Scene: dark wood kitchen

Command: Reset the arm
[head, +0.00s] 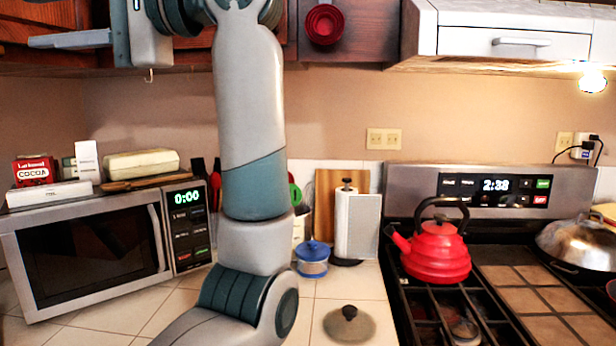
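My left arm rises from the bottom edge left of centre in the head view, crosses in front of the counter, and bends over at the top. Its gripper (72,39) is at the upper left, in front of the dark wood cabinets, with a pale finger pointing left. Only part of the gripper shows, so I cannot tell whether it is open or shut. No object is visible in it. My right arm and gripper are not in view.
A microwave (85,250) with boxes on top stands at the left. A blue-lidded pot (313,262), a loose lid (349,325) and a paper towel holder (357,225) are on the counter. A red kettle (437,252) sits on the stove. The range hood (515,43) juts out at upper right.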

